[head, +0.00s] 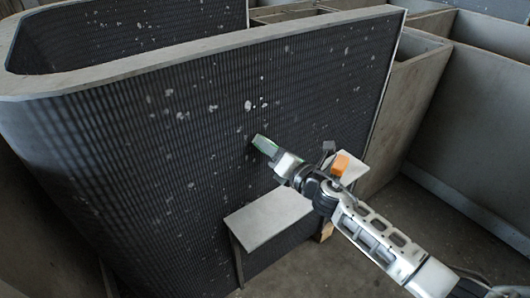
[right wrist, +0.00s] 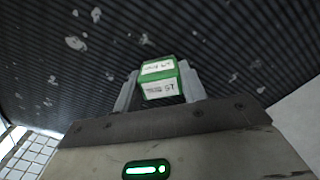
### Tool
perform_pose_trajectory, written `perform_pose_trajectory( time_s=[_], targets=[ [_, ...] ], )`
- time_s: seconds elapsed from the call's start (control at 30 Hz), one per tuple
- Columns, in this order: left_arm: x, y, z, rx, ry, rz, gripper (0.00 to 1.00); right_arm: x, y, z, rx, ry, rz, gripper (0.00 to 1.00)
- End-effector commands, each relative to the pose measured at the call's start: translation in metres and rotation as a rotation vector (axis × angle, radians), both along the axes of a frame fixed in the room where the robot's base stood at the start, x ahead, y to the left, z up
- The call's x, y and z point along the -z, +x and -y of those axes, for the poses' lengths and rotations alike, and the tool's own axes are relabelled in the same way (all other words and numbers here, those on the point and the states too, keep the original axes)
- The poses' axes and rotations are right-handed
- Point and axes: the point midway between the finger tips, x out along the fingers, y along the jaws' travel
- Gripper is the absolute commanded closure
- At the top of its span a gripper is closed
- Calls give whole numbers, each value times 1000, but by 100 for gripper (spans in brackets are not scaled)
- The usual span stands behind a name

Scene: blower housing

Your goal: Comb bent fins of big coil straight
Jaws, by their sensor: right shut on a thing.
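The big coil (head: 190,120) is a tall dark finned wall with a pale top rim and a rounded left end. Pale spots of bent or marked fins (head: 255,104) are scattered over its face. My right gripper (head: 268,150) is shut on a small green block with white labels, which looks like the fin comb (right wrist: 160,80). The comb's far end is at or very near the coil face; I cannot tell if it touches. In the right wrist view the coil (right wrist: 230,40) fills the background, with pale marks on both sides of the comb. My left gripper is not in view.
A small pale table (head: 268,217) stands against the coil below my right gripper. An orange object (head: 340,165) shows beside my right wrist. Large grey panels (head: 470,130) stand at the right. Bare floor (head: 345,265) shows at the lower middle.

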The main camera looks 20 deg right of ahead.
Motion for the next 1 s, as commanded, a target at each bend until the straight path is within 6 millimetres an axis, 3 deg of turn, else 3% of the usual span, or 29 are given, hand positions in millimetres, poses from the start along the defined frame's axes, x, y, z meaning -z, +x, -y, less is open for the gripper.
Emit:
perform_pose_trajectory(
  time_s=[0.23,1.0],
  targets=[
    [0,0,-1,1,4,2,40,-4,3,3,6,2,5,77],
    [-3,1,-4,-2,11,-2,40,-3,-19,-47,-1,3,5,77]
  ],
)
